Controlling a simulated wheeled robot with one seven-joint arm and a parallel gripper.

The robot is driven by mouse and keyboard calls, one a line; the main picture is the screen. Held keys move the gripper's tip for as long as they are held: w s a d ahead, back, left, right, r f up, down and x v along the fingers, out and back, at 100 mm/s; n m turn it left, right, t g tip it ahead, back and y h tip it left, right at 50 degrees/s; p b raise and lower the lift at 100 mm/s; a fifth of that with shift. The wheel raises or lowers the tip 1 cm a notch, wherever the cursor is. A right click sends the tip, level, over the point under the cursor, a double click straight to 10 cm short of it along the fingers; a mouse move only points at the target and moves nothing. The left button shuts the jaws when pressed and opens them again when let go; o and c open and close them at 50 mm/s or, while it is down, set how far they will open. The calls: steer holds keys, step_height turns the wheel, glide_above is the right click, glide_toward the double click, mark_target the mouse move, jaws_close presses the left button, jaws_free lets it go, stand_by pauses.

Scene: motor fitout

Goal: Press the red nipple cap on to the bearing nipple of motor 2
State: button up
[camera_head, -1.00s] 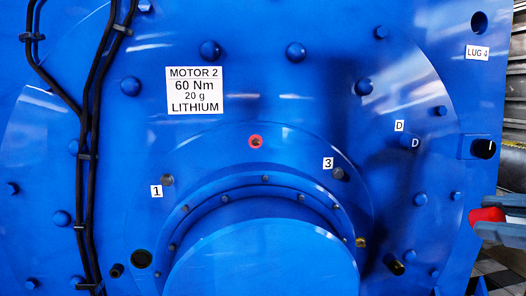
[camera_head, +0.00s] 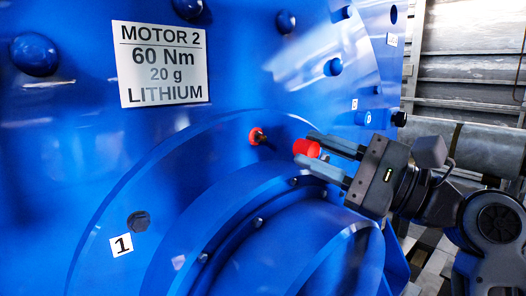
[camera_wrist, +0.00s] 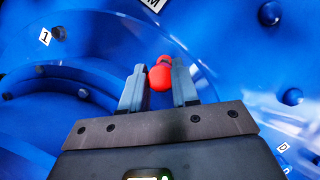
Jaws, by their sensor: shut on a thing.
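The red nipple cap (camera_head: 306,148) is held at the fingertips of my gripper (camera_head: 318,155), which is shut on it. In the head view the cap is just right of the bearing nipple (camera_head: 257,136) of motor 2, with a visible gap between them. The nipple is dark with a red ring round its base, on the blue motor face. In the wrist view the cap (camera_wrist: 160,77) sits between the two grey fingers (camera_wrist: 158,86).
The white MOTOR 2 label (camera_head: 161,65) is at the upper left. A bolt marked 1 (camera_head: 138,221) is at the lower left. The large blue round housing (camera_head: 315,255) bulges out below my gripper. Several blue bolt heads stick out of the motor face.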

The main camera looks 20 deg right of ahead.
steer(key=shift+w+a, duration=0.1)
steer(key=shift+a, duration=0.1)
steer(key=shift+r+p, duration=0.2)
steer(key=shift+p, duration=0.45)
steer(key=shift+w+a+f+p, duration=0.1)
steer(key=shift+w+a+p, duration=0.15)
steer(key=shift+w, duration=0.65)
steer(key=shift+w+a+p, duration=0.15)
steer(key=shift+w+a, duration=0.15)
steer(key=shift+w, duration=0.6)
steer(key=shift+w+a+f+p, duration=0.1)
steer(key=shift+w+a+p, duration=0.15)
steer(key=shift+w, duration=0.65)
steer(key=shift+r+p, duration=0.1)
steer(key=shift+p, duration=0.8)
steer(key=shift+w+a+p, duration=0.25)
steer(key=shift+w+a, duration=0.05)
steer(key=shift+w, duration=0.45)
steer(key=shift+w+a+p, duration=0.2)
steer(key=shift+w+a, duration=0.05)
steer(key=shift+w, duration=0.45)
steer(key=o, duration=1.1)
steer(key=shift+c, duration=0.2)
